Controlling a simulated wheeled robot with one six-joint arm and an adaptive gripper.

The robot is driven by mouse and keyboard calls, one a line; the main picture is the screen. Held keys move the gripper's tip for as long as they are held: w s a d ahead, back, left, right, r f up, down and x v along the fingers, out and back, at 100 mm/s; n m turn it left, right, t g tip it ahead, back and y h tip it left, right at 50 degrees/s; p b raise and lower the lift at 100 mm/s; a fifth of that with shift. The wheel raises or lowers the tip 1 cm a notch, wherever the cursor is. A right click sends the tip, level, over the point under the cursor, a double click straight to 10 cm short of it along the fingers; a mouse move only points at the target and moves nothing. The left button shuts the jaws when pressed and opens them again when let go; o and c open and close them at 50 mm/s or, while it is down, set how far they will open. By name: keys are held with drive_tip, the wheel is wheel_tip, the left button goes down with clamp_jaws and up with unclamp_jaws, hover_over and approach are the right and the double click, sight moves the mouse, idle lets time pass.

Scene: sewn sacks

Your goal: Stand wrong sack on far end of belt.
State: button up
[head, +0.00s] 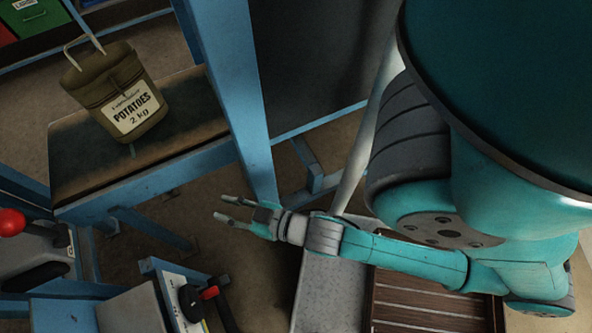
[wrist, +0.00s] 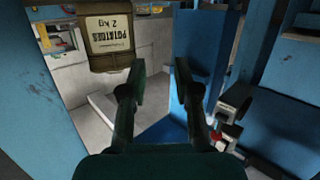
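A brown sack (head: 118,92) labelled "POTATOES 2 kg" stands on the dark belt (head: 75,165) at the upper left of the head view. It has a pale carrying loop at its top. In the wrist view the same sack (wrist: 108,42) shows upside down at the upper left, beyond the fingers. My gripper (head: 222,209) is open and empty, to the lower right of the sack and clear of it. In the wrist view its two dark fingers (wrist: 158,85) stand apart with nothing between them.
A blue upright post (head: 235,95) stands between the sack and my arm. A blue rail (head: 150,178) edges the belt. A red-knobbed lever (head: 12,222) and a device with a red part (head: 208,293) are at the lower left. A slatted brown surface (head: 430,300) lies below my arm.

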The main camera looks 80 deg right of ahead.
drive_tip(key=s+a+r+n+y, duration=0.1)
drive_tip(key=s+a+r+y, duration=0.1)
drive_tip(key=s, duration=1.4)
drive_tip(key=shift+a+r+g, duration=0.4)
drive_tip(key=shift+a+r, duration=0.15)
drive_tip(key=shift+a, duration=0.15)
